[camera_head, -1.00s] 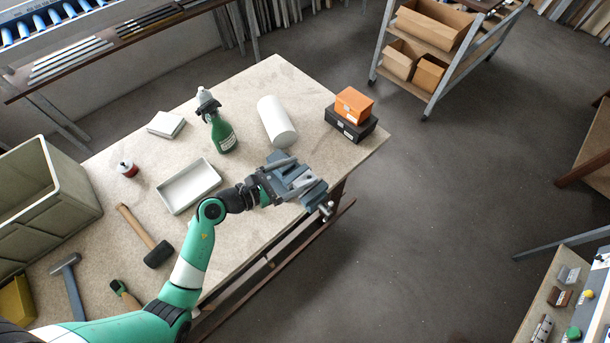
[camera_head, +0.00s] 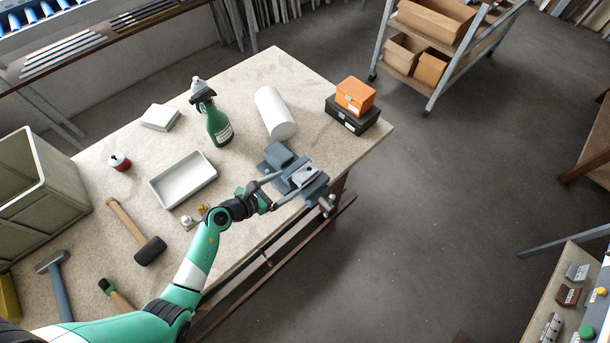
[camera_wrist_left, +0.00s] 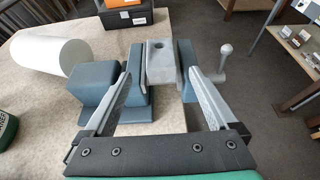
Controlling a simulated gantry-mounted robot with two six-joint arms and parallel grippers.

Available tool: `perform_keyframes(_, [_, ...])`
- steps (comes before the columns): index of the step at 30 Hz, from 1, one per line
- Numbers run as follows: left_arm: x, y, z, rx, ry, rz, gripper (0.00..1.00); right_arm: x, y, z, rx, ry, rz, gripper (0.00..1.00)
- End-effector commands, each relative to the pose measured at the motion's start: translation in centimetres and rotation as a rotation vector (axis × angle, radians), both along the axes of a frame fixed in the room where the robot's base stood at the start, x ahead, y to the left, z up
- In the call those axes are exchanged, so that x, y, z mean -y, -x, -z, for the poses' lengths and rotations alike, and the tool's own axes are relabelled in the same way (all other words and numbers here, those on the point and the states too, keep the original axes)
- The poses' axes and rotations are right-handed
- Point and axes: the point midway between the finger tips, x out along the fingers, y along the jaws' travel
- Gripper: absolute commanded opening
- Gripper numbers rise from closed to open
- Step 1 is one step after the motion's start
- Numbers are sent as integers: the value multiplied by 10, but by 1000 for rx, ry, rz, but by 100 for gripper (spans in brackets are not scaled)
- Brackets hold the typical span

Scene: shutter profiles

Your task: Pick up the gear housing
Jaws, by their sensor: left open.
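The gear housing appears to be the light grey metal block with a round hole (camera_wrist_left: 161,62); it sits between the jaws of a blue-grey bench vise (camera_wrist_left: 91,88). In the head view the block (camera_head: 304,175) and vise (camera_head: 279,155) stand at the table's front edge. My left gripper (camera_head: 281,187) is at the near-left side of the vise. In the left wrist view its two fingers (camera_wrist_left: 163,76) are apart, pointing at the block, one towards each side. Nothing is gripped; whether the fingertips touch is unclear. My right gripper is not in view.
A white tray (camera_head: 155,190), mallet (camera_head: 150,250) and small metal parts (camera_head: 187,222) lie left. The vise handle juts past the table edge.

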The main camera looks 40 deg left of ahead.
Motion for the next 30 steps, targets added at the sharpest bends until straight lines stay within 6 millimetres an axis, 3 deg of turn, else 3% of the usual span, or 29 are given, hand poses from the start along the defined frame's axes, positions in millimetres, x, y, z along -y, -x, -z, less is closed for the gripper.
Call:
perform_keyframes(7, [4, -38, 17, 0, -1, 1, 92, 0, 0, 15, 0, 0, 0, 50])
perform_keyframes(15, [4, -43, 17, 0, 0, 0, 92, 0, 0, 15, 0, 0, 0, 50])
perform_keyframes(30, [4, -43, 17, 0, 0, 0, 4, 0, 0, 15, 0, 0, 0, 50])
